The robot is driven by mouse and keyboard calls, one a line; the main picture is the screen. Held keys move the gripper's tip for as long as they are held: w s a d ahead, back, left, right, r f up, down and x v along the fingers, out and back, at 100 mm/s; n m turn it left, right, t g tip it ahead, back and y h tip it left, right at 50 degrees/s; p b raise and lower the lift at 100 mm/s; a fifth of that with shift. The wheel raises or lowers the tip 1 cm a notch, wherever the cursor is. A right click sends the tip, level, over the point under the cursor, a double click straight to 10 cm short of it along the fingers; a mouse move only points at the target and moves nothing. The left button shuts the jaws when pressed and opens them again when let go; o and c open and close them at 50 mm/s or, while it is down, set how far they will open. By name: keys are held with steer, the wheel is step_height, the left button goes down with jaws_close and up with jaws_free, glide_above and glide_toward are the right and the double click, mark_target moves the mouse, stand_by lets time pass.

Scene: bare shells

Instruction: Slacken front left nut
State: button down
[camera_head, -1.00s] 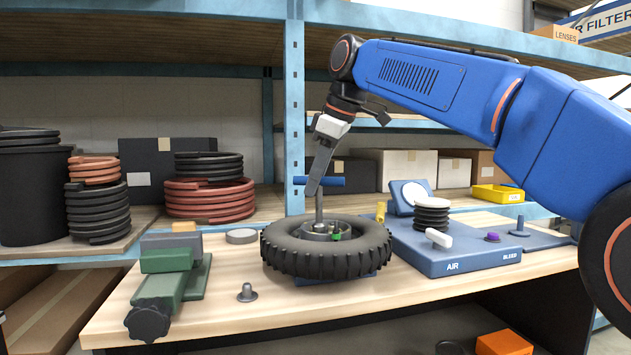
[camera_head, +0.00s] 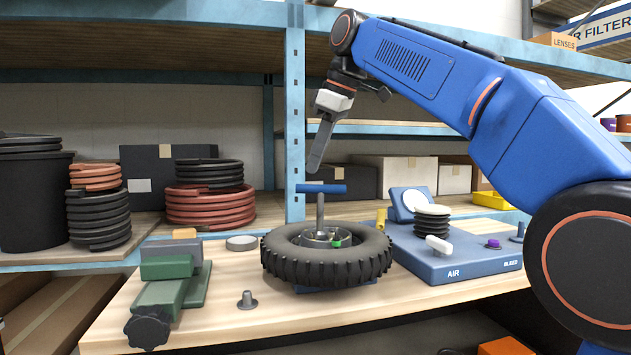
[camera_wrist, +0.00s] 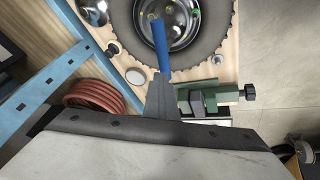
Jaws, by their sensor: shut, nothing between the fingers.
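A black knobbed tyre (camera_head: 285,264) lies flat on the wooden bench, its hub (camera_head: 312,240) facing up. A wrench with a blue T-handle (camera_head: 321,188) and grey shaft (camera_head: 320,215) stands upright on the hub. A small green part (camera_head: 336,243) shows on the hub; the nuts are too small or hidden to tell apart. My gripper (camera_head: 313,168) is shut and empty, pointing down just above the left part of the handle. In the wrist view my fingertips (camera_wrist: 160,78) appear close to one end of the blue handle (camera_wrist: 160,45); the exact gap is unclear.
A green vise (camera_head: 170,280) stands left of the tyre, with a grey peg (camera_head: 247,300) and grey disc (camera_head: 241,243) between. A blue AIR/BLEED box (camera_head: 450,262) stands close on the right. A blue shelf post (camera_head: 294,120) rises behind.

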mark_target(316, 187)
steer(key=shift+r+n, duration=0.4)
steer(key=shift+r, duration=0.95)
steer(key=shift+g, duration=0.3)
steer(key=shift+f, duration=3.1)
steer(key=shift+w+r, duration=0.15)
steer(key=shift+r, duration=0.3)
steer(key=shift+r, duration=0.7)
step_height(316, 187, up, 7)
stand_by(1.8)
